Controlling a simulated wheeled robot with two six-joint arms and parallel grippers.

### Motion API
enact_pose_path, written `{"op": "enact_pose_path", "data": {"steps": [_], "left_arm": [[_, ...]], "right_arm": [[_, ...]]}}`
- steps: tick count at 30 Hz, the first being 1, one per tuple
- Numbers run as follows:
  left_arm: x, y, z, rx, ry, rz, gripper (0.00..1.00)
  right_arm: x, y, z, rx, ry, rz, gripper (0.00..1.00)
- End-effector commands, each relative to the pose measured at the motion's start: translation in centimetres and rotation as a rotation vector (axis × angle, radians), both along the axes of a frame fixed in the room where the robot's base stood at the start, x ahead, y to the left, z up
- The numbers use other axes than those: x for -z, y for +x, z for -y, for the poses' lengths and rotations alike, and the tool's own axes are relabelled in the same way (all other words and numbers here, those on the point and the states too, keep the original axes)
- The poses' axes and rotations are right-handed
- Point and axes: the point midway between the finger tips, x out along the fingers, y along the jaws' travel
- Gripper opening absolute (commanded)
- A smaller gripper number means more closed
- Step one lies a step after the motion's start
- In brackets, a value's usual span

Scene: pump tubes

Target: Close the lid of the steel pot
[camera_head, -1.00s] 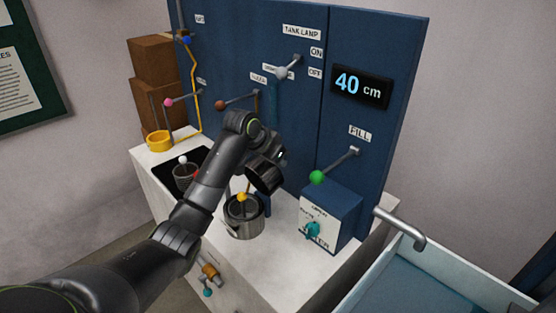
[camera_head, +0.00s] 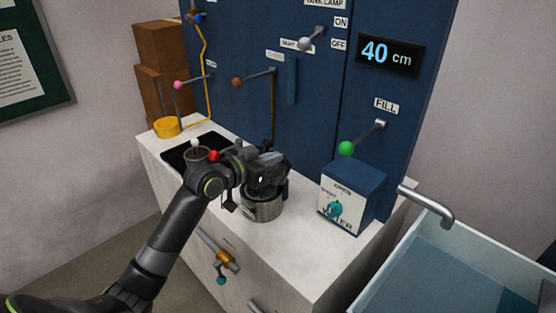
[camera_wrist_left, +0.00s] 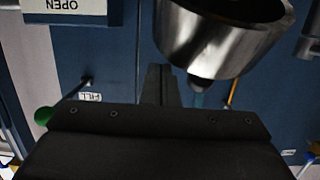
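A steel pot (camera_head: 263,210) stands on the white counter. My left gripper (camera_head: 268,178) is right above it and hides its top and lid from the head camera. In the left wrist view, a rounded steel body with a dark end (camera_wrist_left: 215,45), seemingly the pot, is just beyond my fingers (camera_wrist_left: 160,85). That view is upside down. The two fingers lie close together and look shut, with nothing visible between them. Whether they touch the pot or its lid cannot be told. My right gripper is not in view.
A blue box with a teal knob (camera_head: 335,209) stands right of the pot. A green ball lever (camera_head: 346,149) juts from the blue panel (camera_head: 300,90) above it. A black recess (camera_head: 185,155) and yellow ring (camera_head: 167,127) are left. A metal spout (camera_head: 428,205) hangs over a light-blue tank.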

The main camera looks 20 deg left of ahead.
Motion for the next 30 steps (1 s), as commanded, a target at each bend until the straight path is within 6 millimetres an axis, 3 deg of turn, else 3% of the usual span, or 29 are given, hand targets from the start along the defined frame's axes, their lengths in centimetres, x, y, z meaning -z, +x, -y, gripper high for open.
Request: {"op": "enact_pose_path", "data": {"steps": [1, 16, 30], "left_arm": [[1.6, -0.5, -0.3, -0.002, -0.01, 0.026, 0.0], [4.9, -3.9, -1.8, -0.002, -0.147, 0.349, 0.0], [6.3, -5.2, -2.2, 0.0, -0.167, 0.405, 0.0]], "right_arm": [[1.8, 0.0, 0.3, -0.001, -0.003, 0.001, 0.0], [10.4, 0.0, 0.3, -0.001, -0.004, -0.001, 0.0], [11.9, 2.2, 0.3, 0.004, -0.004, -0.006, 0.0]]}}
